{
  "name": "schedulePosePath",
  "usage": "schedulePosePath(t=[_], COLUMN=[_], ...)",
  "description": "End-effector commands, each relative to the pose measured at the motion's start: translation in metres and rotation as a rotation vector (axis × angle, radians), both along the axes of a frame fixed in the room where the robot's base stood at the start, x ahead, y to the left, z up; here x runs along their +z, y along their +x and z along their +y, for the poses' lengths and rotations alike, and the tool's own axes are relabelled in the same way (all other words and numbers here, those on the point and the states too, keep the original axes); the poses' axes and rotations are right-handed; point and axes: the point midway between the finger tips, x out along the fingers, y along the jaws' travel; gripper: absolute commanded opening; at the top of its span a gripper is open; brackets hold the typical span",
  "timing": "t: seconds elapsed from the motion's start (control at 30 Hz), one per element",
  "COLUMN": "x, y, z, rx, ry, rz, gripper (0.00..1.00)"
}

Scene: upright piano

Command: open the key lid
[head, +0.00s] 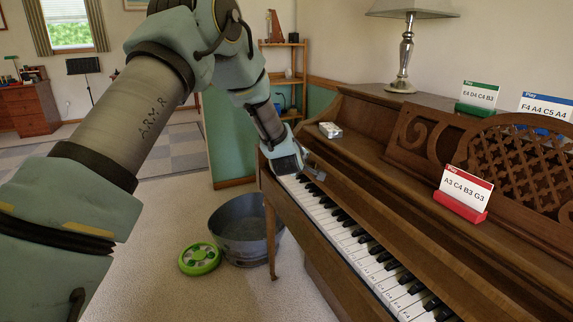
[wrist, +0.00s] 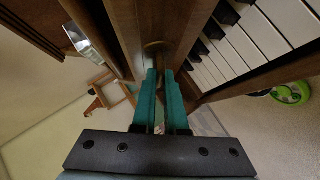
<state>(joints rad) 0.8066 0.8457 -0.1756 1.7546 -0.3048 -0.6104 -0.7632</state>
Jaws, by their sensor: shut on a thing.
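The brown wooden key lid (head: 392,222) runs along the back of the piano keys (head: 345,222) in the head view, and the white and black keys show in front of it. My gripper (head: 308,167) is at the far left end of the keyboard, by the lid's end. In the wrist view my teal fingers (wrist: 160,72) are close together on a narrow brown wooden part of the lid, with the keys (wrist: 245,40) to the right. The exact contact is partly hidden by the fingers.
A small white box (head: 330,130) lies on the piano's left end. Red (head: 463,195), green (head: 477,97) and blue (head: 546,105) card stands and a lamp (head: 405,50) are on the piano. A grey tub (head: 245,228) and green round object (head: 200,259) stand on the floor.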

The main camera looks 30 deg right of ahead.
Motion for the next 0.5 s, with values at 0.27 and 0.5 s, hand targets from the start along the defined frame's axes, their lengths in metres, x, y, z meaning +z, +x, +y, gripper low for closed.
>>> schedulePosePath(t=[0.27, 0.5], x=[0.01, 0.011], y=[-0.005, -0.007], z=[-0.047, -0.068], rx=[0.001, 0.002], ry=[0.035, 0.034], rz=[-0.007, -0.007], gripper=[0.0, 0.0])
